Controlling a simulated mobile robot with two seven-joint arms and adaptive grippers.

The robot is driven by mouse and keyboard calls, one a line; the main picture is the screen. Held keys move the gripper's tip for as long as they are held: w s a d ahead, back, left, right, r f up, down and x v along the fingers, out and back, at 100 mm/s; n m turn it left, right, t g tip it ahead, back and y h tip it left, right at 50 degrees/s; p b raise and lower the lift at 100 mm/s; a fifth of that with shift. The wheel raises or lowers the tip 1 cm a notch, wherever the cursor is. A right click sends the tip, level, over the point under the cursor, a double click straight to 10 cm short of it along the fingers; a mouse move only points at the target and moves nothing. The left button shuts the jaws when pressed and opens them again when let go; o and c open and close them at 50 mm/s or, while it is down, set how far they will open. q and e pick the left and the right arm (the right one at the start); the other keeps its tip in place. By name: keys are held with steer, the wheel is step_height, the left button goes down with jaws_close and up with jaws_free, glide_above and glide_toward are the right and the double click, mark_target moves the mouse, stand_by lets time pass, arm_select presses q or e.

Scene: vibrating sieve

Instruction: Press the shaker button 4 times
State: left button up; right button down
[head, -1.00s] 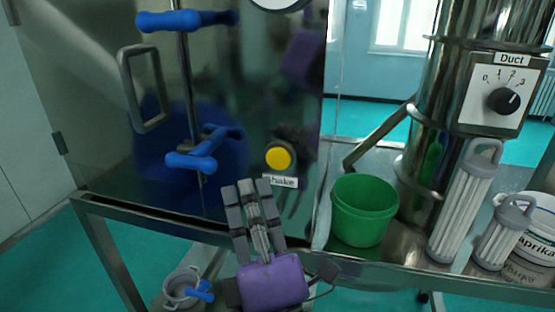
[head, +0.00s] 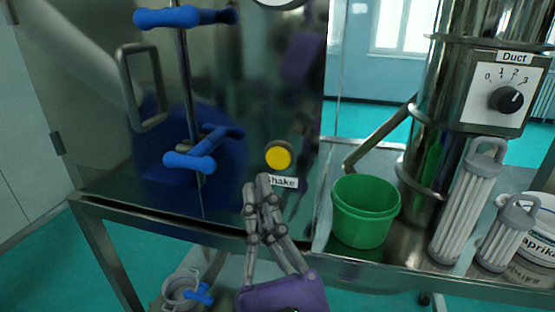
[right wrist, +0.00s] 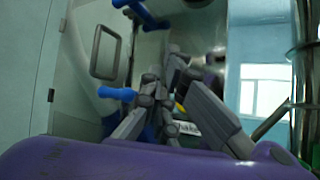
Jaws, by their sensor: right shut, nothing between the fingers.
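The yellow shaker button (head: 278,156) sits on the steel cabinet front, above a "Shake" label (head: 283,182). In the right wrist view the label (right wrist: 187,128) is partly hidden behind the fingers. My right gripper (head: 264,182) has a purple body and grey fingers. It is shut and empty, its fingertips pointing up just below the button and overlapping the left edge of the label. In the head view a gap shows between the fingertips and the button. The right gripper's fingers also fill the middle of the right wrist view (right wrist: 165,88). My left gripper is not in view.
Blue-handled latches (head: 203,150) and a grey door handle (head: 140,88) are left of the button. A green bucket (head: 364,210), grey filter cartridges (head: 468,200) and a white paprika tub (head: 543,235) stand on the right shelf beside the duct dial (head: 506,99).

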mark_target(280, 162)
steer(key=shift+d+n, duration=0.1)
steer(key=shift+n, duration=0.4)
steer(key=shift+w, duration=0.15)
steer(key=shift+w+d+p, duration=0.1)
steer(key=shift+w+d, duration=0.35)
steer(key=shift+w, duration=0.9)
steer(key=shift+w+d+p, duration=0.15)
steer(key=shift+w+d, duration=0.3)
steer(key=shift+w, duration=0.95)
steer(key=shift+w+d+p, duration=0.1)
steer(key=shift+w+d, duration=0.35)
steer(key=shift+w, duration=0.9)
steer(key=shift+w, duration=0.1)
steer(key=shift+w+d, duration=0.15)
steer(key=shift+w, duration=0.15)
steer(key=shift+w+d, duration=0.3)
steer(key=shift+w, duration=0.55)
steer(key=shift+s+a, duration=0.1)
steer(key=shift+s, duration=0.05)
steer(key=shift+s+a+f, duration=0.15)
steer(key=shift+s+a, duration=0.1)
steer(key=shift+s, duration=0.35)
steer(key=shift+s+a, duration=0.15)
steer(key=shift+s, duration=0.3)
